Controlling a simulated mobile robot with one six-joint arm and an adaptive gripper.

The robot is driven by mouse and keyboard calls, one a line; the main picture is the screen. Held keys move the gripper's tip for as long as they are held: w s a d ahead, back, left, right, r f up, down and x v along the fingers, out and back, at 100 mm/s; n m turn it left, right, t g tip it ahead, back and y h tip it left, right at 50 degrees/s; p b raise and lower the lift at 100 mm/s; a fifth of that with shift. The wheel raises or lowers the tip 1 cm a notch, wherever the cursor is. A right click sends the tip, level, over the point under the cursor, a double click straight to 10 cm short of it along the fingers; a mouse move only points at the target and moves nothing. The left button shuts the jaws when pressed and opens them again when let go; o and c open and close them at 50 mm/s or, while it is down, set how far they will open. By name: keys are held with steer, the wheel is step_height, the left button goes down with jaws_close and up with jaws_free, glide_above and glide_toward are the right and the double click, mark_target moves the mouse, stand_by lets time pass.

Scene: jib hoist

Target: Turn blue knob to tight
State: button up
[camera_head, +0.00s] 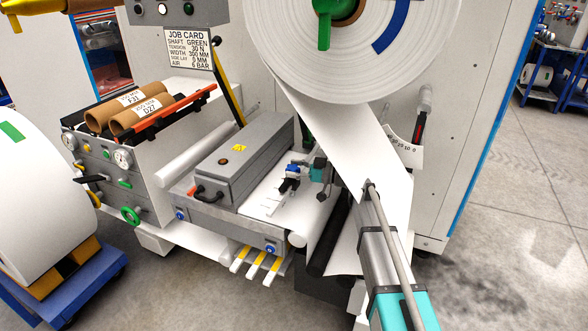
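A blue knob (292,168) sits on a small black clamp or guide over the white web, right of the grey box unit (236,160). Two more round blue knobs are on the front of the bed below, one at the left (181,215) and one at the right corner (270,249). No tight mark is readable on any of them, and I cannot tell how far each is turned. A small teal device (318,167) stands just right of the black clamp. My gripper is not in view.
A large white roll (350,50) hangs above, its web running down right. A grey and teal body with a rod (383,262) fills the lower right; I cannot tell whether it is mine. A white roll (40,205) on a blue cart stands left. Floor at right is clear.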

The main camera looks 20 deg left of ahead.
steer(key=c, duration=0.7)
steer(key=shift+s+m+t, duration=0.1)
steer(key=shift+m+t, duration=0.4)
steer(key=shift+t, duration=0.2)
steer(key=shift+s+m+t, duration=0.1)
steer(key=shift+m+t, duration=0.4)
steer(key=shift+t, duration=0.3)
steer(key=m+t, duration=0.2)
steer(key=t, duration=0.2)
steer(key=shift+m+h, duration=0.4)
steer(key=m+t+h, duration=0.1)
steer(key=m+t, duration=0.1)
steer(key=t, duration=0.1)
steer(key=m+t+h, duration=0.2)
steer(key=t, duration=0.1)
steer(key=shift+a+m+t+h, duration=0.1)
steer(key=shift+m+t+h, duration=1.2)
steer(key=shift+t+h, duration=0.1)
steer(key=shift+h, duration=0.3)
